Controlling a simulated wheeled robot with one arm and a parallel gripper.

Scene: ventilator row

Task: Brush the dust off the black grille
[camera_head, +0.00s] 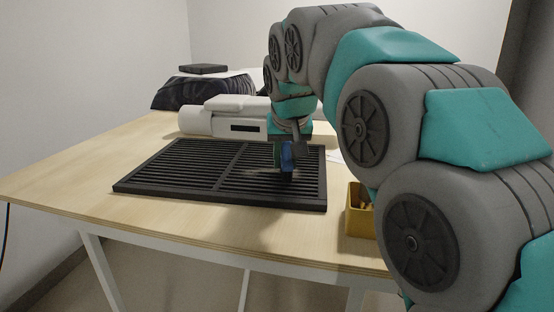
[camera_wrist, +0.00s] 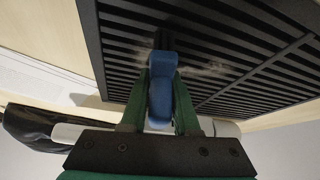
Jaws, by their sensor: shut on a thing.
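The black grille (camera_head: 180,168) lies flat on the wooden table, with slats and a central bar. In the wrist view the grille (camera_wrist: 120,50) fills the top right, and a pale dusty patch (camera_wrist: 207,69) shows on its slats. My gripper (camera_head: 287,150) is over the right part of the grille. It is shut on a blue-handled brush (camera_wrist: 161,85), whose dark end points down at the slats beside the dust. I cannot tell whether the brush end touches the grille. The blue handle (camera_head: 287,158) also shows in the head view.
The wooden table (camera_head: 75,180) has bare room left of the grille. A yellow box (camera_head: 358,222) with small things inside stands at the right front edge. Behind the grille lie a white device (camera_head: 205,121) and a black bundle (camera_head: 200,93) with a dark flat block (camera_head: 203,69).

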